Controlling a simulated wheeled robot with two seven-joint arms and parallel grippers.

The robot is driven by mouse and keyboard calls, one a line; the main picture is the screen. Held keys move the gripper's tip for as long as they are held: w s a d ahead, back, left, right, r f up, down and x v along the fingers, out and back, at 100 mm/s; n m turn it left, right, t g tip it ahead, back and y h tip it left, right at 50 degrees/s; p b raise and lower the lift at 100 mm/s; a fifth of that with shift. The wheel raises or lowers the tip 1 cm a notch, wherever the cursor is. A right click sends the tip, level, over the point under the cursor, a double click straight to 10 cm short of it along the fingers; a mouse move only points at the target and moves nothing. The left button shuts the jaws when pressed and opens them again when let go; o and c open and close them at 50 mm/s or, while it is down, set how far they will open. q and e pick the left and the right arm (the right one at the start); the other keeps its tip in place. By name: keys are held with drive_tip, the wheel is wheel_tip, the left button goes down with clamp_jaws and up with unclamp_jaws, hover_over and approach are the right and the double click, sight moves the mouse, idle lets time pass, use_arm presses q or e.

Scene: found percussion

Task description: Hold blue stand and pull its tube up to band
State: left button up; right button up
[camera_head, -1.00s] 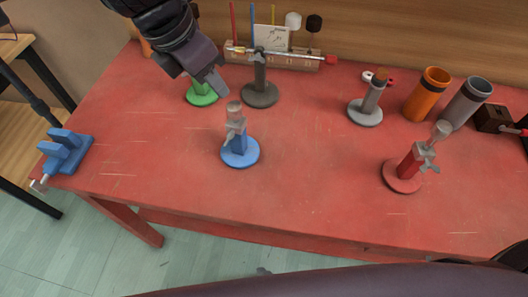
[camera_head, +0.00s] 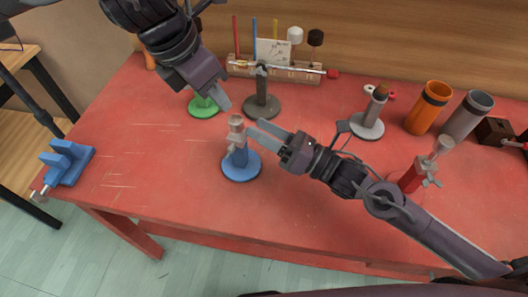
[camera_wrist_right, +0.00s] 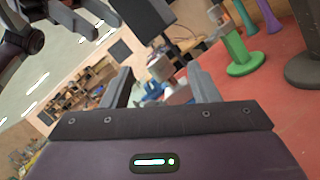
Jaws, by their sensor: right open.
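The blue stand (camera_head: 241,168) is upright on the red table, with a round base and a short blue post. Its pale grey-brown tube (camera_head: 236,123) rises from the post, with a grey clamp screw at the side. I cannot make out a band on the tube.
A green stand (camera_head: 203,107) and a dark grey stand (camera_head: 262,106) are close behind. A red stand (camera_head: 411,179), grey stand (camera_head: 368,126) and orange cup (camera_head: 428,108) are to the right. A blue vise (camera_head: 66,162) sits on the left edge. The table's front left is clear.

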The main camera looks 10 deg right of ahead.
sight(246, 149)
drive_tip(key=f+n+g, duration=0.1)
drive_tip(key=f+n, duration=0.3)
drive_tip(key=f+n+g, duration=0.2)
drive_tip(key=f+n, duration=0.1)
drive_tip(key=n, duration=0.1)
drive_tip(key=shift+w+a+f+g+h, duration=0.1)
drive_tip(key=shift+w+f+g+h, duration=0.1)
drive_tip(key=shift+f+g+h, duration=0.15)
drive_tip(key=shift+a+f, duration=0.1)
drive_tip(key=shift+a, duration=0.05)
drive_tip(key=x, duration=0.7)
drive_tip(key=shift+w+a, duration=0.1)
drive_tip(key=shift+a, duration=0.15)
clamp_jaws()
